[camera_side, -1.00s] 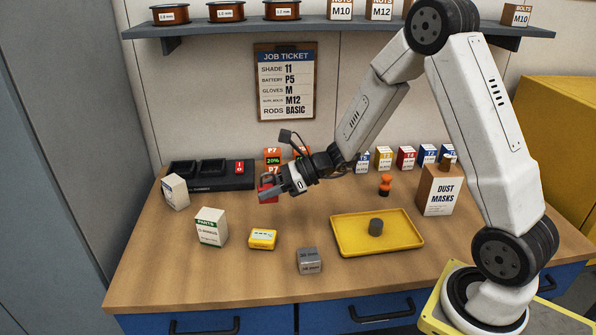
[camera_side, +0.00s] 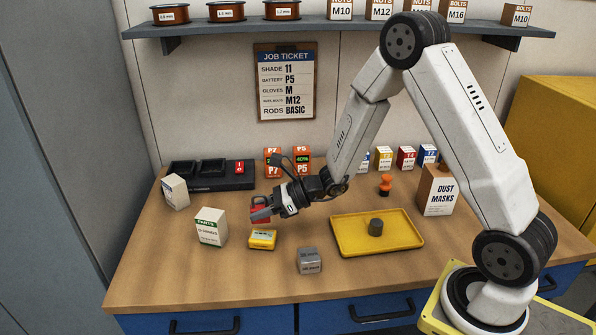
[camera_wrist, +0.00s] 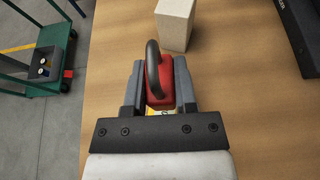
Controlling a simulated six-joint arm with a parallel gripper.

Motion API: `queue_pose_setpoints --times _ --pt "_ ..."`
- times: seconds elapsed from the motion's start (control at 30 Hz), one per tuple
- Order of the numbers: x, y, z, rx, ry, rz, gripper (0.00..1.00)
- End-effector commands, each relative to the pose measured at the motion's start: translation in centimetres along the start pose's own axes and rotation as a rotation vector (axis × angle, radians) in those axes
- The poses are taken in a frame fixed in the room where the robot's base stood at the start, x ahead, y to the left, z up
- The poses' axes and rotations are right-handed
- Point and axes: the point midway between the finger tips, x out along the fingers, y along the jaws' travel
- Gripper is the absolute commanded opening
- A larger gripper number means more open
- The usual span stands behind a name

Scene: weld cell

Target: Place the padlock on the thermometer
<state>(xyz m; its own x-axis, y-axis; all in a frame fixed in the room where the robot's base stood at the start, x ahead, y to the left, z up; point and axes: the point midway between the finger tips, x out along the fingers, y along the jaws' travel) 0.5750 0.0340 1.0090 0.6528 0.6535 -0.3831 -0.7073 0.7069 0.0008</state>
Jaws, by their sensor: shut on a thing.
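The red padlock (camera_wrist: 159,86) with its dark shackle is between my gripper's fingers in the wrist view. In the side view the padlock (camera_side: 259,212) is partly hidden by my gripper (camera_side: 262,211), which is shut on it. The thermometer (camera_side: 262,239), a small yellow device with a pale display, lies on the bench just below the gripper in the picture. The padlock appears to be above it, with a gap between them. In the wrist view only a sliver of yellow shows below the padlock.
A white parts box (camera_side: 210,227) stands left of the thermometer and a grey block (camera_side: 309,260) to its right. A yellow tray (camera_side: 345,245) holds a dark cylinder (camera_side: 376,227). A pale box (camera_side: 175,191) and a black charger (camera_side: 210,182) are further back.

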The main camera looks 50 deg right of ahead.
Motion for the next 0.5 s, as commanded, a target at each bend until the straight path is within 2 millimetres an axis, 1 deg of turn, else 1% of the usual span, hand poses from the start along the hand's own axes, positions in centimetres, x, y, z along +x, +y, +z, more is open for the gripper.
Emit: queue_pose_setpoints --times 0.1,0.37,0.5 --pt "0.2 0.0 -0.5 0.000 0.000 0.000 0.00" --pt "0.3 0.0 -0.8 0.001 0.000 0.000 0.00" --pt "0.7 0.0 -1.8 0.002 0.001 0.000 0.00"
